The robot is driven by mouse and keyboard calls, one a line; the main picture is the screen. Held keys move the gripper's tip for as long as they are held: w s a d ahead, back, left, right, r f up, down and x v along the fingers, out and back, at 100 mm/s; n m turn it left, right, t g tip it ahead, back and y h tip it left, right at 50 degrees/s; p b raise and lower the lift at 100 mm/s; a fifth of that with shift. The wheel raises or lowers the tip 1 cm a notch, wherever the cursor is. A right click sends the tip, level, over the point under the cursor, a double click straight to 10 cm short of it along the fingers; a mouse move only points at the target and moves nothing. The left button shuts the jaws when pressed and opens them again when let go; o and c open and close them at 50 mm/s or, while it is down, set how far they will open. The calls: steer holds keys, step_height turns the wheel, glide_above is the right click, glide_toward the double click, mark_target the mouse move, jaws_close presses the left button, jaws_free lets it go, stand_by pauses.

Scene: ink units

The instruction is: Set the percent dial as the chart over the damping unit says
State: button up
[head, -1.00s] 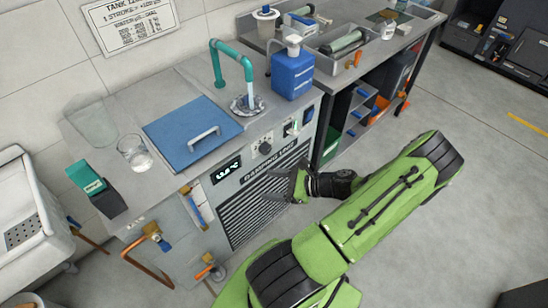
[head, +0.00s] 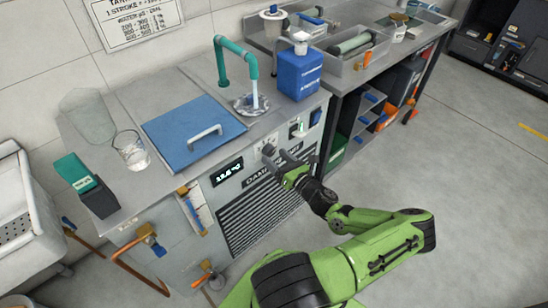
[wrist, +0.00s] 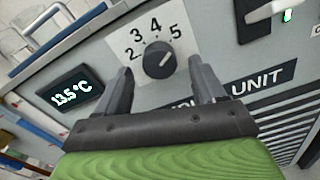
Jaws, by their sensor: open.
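The damping unit (head: 228,172) stands against the wall with a black dial (head: 268,150) on its front panel. In the wrist view the dial (wrist: 159,60) sits on a white plate with the numbers 2, 3, 4 and 5 readable. Its pale pointer mark leans to the upper right, roughly towards the 5. My gripper (head: 276,158) is open in front of the dial. In the wrist view its fingers (wrist: 160,68) are spread left and right of the dial, with clear gaps. The chart (head: 135,20) hangs on the wall above; its rows are too small to read surely.
A lit display (wrist: 70,93) reads 13.5 °C left of the dial. A black switch plate (wrist: 262,14) with a green light is to its right. A blue lid (head: 190,130), a tap (head: 250,65) and a blue jug (head: 298,75) are on top. Open floor lies right.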

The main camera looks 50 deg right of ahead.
steer(key=shift+x, duration=0.95)
steer(key=c, duration=1.1)
steer(key=shift+o, duration=0.2)
